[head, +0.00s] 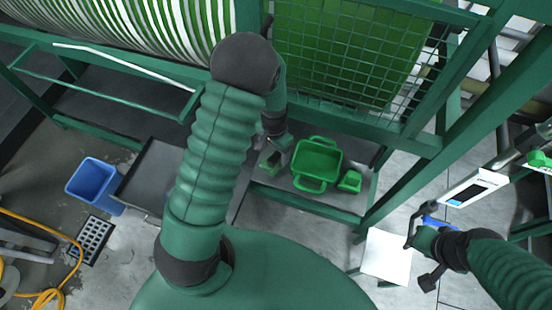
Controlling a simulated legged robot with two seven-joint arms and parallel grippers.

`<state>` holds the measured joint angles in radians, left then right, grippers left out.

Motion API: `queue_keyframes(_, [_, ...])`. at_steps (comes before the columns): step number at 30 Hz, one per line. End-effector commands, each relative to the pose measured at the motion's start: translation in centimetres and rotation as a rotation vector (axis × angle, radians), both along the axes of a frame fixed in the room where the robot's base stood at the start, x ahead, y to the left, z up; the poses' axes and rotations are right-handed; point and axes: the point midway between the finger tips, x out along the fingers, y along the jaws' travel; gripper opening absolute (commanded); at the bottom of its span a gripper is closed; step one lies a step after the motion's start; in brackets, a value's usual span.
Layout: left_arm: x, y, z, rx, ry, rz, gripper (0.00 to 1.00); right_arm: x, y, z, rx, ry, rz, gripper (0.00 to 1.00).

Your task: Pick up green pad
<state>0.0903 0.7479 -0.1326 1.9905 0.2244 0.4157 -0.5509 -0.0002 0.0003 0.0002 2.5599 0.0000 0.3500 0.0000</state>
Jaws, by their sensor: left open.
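A small green block (350,181), which looks like the green pad, lies on the low shelf just right of a green basket with handles (317,162). Another small green piece (269,160) shows at my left gripper, left of the basket; I cannot tell whether it is a second pad. My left gripper (275,152) is open and points down over the shelf at this piece, partly hidden by its own wrist. My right gripper (420,258) is at the lower right beside a white board, away from the pads; its jaw state is unclear.
A green frame with a wire mesh guard (345,62) stands above and behind the shelf. A dark tray (150,180) and a blue bin (91,179) are at left. A white board (386,257) and a white panel with a screen (476,187) are at right.

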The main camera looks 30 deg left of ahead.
Motion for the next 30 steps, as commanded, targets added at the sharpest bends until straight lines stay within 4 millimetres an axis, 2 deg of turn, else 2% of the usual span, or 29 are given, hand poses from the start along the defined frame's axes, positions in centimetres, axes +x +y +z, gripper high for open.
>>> queue_keyframes(3, [-0.1, -0.3, -1.9, -0.001, 0.006, 0.000, 0.73, 0.0, 0.0, 1.2, 0.000, 0.000, 0.000, 0.35])
queue_keyframes(6, [0.0, -0.3, -3.6, -0.002, 0.003, 0.002, 0.73, 0.0, 0.0, 1.3, 0.000, 0.000, 0.000, 0.35])
queue_keyframes(14, [0.1, -0.3, -4.2, 0.000, -0.001, 0.001, 0.73, 0.0, 0.0, 1.2, 0.000, 0.000, 0.000, 0.35])
queue_keyframes(27, [0.1, -0.3, -4.2, -0.001, -0.001, 0.001, 0.15, 0.0, 0.0, 1.2, 0.000, 0.000, 0.000, 0.35])
queue_keyframes(30, [0.1, -0.3, -4.2, 0.000, -0.001, 0.001, 0.12, 0.0, 0.0, 1.2, 0.000, 0.000, 0.000, 0.35])
